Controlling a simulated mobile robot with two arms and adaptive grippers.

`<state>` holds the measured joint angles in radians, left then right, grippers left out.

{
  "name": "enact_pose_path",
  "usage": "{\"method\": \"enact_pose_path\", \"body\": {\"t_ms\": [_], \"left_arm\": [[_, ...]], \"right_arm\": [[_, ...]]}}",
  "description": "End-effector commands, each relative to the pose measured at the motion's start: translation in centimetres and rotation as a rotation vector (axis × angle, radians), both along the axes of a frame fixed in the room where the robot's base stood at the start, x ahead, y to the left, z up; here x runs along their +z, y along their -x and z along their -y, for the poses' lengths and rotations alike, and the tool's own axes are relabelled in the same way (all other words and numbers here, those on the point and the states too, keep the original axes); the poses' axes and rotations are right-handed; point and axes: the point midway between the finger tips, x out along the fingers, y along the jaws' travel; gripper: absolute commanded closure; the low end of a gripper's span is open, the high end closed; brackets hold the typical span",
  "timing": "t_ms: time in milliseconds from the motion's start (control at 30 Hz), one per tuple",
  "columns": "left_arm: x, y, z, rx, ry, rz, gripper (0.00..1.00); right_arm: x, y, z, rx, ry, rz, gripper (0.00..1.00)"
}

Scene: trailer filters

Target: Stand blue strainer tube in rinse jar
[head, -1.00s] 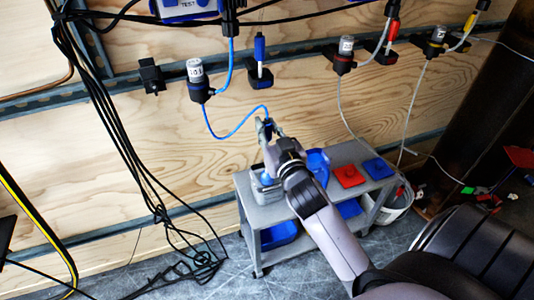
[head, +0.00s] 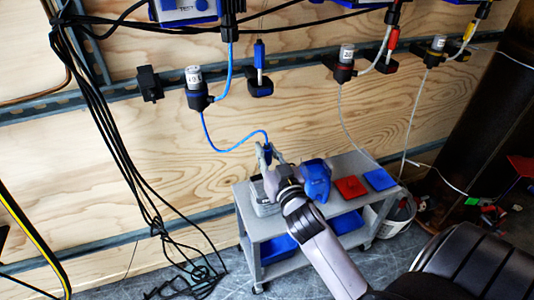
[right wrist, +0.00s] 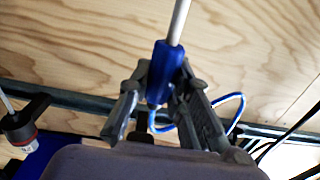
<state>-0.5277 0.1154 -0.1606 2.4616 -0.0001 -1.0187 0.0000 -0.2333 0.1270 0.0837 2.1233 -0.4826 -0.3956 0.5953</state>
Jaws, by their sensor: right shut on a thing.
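My right gripper (head: 268,157) is shut on the blue strainer tube (head: 267,150), over the left end of the grey cart. In the right wrist view the fingers (right wrist: 163,92) close on the tube's blue sleeve (right wrist: 164,68), and a pale stem runs out of it. A thin blue hose (head: 229,147) runs from near the gripper to a wall-mounted filter. A clear, greyish container that looks like the rinse jar (head: 264,205) stands on the cart below the gripper, partly hidden by it. I cannot tell whether the tube's lower end is inside it. My left gripper is not in view.
The cart (head: 268,228) also carries a blue jug-like item (head: 316,180), right beside my arm, a red block (head: 350,188) and a blue block (head: 379,179). A white bucket (head: 402,210) stands at its right. Black cables (head: 135,160) hang along the wall at left.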

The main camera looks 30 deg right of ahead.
Motion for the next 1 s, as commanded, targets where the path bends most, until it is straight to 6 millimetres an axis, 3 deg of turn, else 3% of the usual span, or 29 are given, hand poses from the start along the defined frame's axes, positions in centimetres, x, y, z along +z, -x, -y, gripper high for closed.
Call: {"method": "enact_pose_path", "body": {"t_ms": [267, 300, 567, 1000], "left_arm": [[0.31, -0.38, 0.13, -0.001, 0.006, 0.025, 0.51], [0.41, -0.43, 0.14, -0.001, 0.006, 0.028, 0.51], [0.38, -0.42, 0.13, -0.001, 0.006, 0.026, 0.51], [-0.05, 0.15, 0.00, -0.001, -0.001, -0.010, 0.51]], "right_arm": [[-0.24, -0.01, 0.00, 0.000, 0.000, 0.001, 1.00], [-0.25, 0.00, 0.00, 0.000, 0.000, -0.001, 0.79], [-0.24, 0.00, 0.00, 0.000, 0.000, -0.001, 0.61], [0.03, 0.32, -0.12, 0.000, -0.001, -0.002, 0.61]]}}
